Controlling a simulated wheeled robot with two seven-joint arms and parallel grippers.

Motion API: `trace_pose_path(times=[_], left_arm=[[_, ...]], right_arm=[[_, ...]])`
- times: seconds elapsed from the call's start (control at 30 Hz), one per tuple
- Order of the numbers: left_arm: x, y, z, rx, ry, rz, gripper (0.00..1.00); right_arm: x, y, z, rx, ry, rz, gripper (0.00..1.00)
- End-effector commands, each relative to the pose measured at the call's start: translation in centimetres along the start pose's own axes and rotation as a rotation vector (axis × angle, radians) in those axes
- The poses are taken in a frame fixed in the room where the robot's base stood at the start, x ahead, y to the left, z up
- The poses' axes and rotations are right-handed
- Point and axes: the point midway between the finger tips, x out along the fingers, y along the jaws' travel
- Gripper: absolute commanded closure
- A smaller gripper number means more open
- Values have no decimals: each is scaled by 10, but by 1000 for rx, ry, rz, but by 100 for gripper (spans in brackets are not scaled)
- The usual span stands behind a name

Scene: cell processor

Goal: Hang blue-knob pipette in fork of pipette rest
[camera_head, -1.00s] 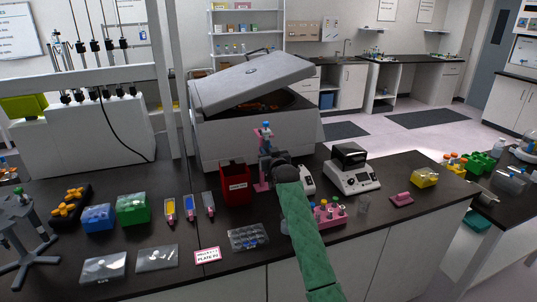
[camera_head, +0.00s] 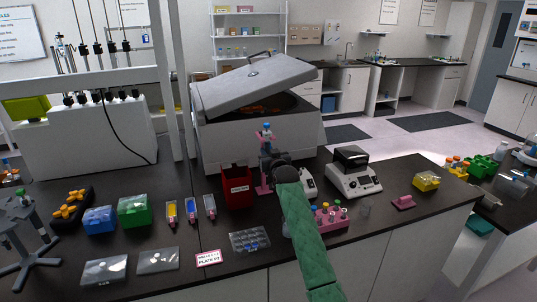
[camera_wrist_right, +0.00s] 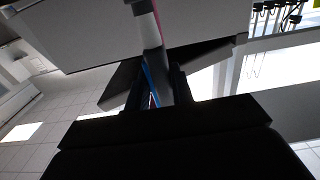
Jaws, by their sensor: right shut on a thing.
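The blue-knob pipette (camera_head: 266,127) stands roughly upright just beyond my right gripper (camera_head: 268,158), its blue top showing above the jaws. In the right wrist view, the right gripper (camera_wrist_right: 155,95) is shut on the grey and white pipette body (camera_wrist_right: 150,35). The pink pipette rest (camera_head: 263,187) stands on the bench, partly hidden behind the gripper; its pink upper part shows close to the pipette. I cannot tell whether the pipette touches the fork. My left gripper is not in view.
A red bin (camera_head: 237,187) stands left of the rest, and a large centrifuge with a raised lid (camera_head: 250,85) stands behind. A white device (camera_head: 353,175) and a pink tube rack (camera_head: 331,217) are to the right. A clear well plate (camera_head: 249,239) lies in front.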

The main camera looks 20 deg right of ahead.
Motion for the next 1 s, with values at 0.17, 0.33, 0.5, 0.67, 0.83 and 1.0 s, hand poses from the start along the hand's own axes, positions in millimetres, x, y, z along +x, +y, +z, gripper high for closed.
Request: trace_pose_path(times=[0.17, 0.33, 0.5, 0.67, 0.83, 1.0], left_arm=[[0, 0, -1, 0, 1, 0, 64], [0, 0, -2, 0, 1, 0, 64], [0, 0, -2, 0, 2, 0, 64], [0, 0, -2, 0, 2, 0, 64], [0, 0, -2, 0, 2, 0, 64], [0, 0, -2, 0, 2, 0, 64]], right_arm=[[0, 0, 0, 0, 1, 0, 84], [0, 0, 0, 0, 1, 0, 84], [0, 0, 2, 0, 1, 0, 84], [0, 0, 4, 0, 0, 0, 84], [0, 0, 5, 0, -1, 0, 84], [0, 0, 5, 0, -2, 0, 84]])
